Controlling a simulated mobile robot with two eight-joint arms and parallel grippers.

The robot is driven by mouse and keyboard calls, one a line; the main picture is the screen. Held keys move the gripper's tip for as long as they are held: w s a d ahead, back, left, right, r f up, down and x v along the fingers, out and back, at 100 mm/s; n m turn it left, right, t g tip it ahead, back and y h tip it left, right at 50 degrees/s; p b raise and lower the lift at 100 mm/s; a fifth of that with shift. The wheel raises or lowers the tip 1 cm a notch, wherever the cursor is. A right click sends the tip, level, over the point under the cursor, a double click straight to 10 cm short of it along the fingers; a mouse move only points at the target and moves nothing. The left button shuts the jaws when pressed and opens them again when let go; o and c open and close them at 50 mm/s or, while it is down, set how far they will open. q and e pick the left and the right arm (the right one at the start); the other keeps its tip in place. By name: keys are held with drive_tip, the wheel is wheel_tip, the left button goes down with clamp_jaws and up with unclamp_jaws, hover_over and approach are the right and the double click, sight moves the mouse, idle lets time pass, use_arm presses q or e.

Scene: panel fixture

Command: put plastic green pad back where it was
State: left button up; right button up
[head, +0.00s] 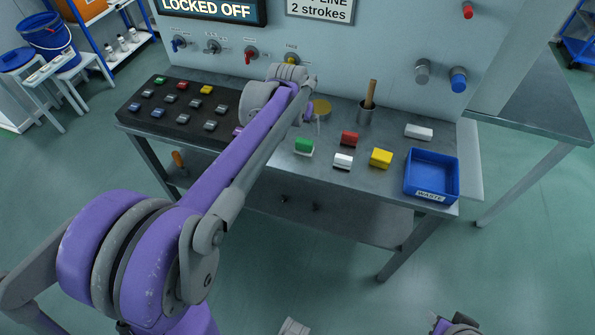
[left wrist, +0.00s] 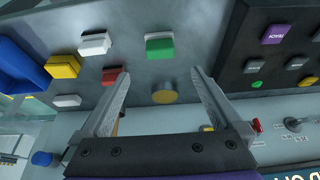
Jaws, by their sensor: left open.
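The green pad (head: 304,146), with a white lower part, lies on the grey bench top (head: 325,180), left of the red, white and yellow blocks. It also shows in the left wrist view (left wrist: 160,46), beyond the fingertips and between their lines. My left gripper (left wrist: 160,74) is open, with nothing between its fingers. In the head view its arm reaches over the bench, and the wrist partly hides the gripper near the round yellow disc (head: 321,108). My right gripper's fingers do not show.
A red block (head: 349,139), white block (head: 343,161), yellow block (head: 381,158) and blue waste bin (head: 432,177) stand to the right. A black button board (head: 175,117) lies left. The wall panel carries projecting knobs.

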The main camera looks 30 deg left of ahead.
use_arm(q)
drive_tip(key=s+d+f+m, duration=0.1)
drive_tip(key=s+d, duration=0.3)
drive_tip(key=s, duration=0.4)
drive_tip(key=s+d+f+m, duration=0.1)
drive_tip(key=s+d+f, duration=0.3)
drive_tip(key=s, duration=0.5)
drive_tip(key=s+d+f+h, duration=0.1)
drive_tip(key=s+d+f, duration=0.1)
drive_tip(key=s+d, duration=0.4)
drive_tip(key=shift+s+f+m+t, duration=0.2)
drive_tip(key=shift+s+m+t, duration=0.2)
drive_tip(key=shift+s, duration=0.8)
drive_tip(key=shift+a, duration=0.1)
